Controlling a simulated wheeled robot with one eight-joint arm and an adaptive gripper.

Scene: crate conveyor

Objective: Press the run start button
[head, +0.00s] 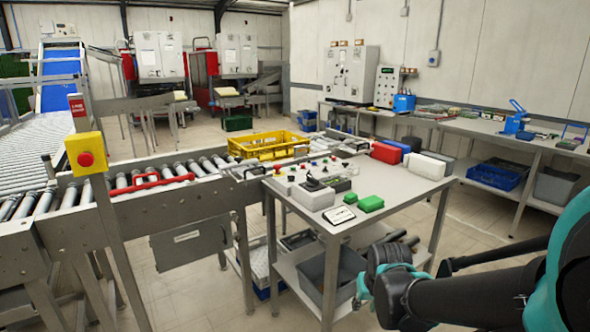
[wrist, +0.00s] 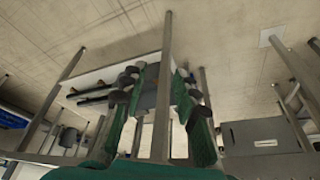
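Small red, blue and other coloured buttons (head: 318,166) stand on the grey table at its back left side. They are too small to tell which one is the run start button. A grey control box (head: 313,194) with a black knob sits in front of them. My gripper (head: 402,241) is low at the table's front right, apart from the buttons. In the wrist view my gripper (wrist: 158,78) has its green and black fingers spread, with nothing held between them. The buttons cannot be made out in the wrist view.
A yellow box with a red mushroom button (head: 86,159) is on a post at left. Green blocks (head: 370,203), a white tablet (head: 338,215) and red and white boxes (head: 433,165) lie on the table. A roller conveyor (head: 190,170) and yellow crate (head: 268,145) stand behind.

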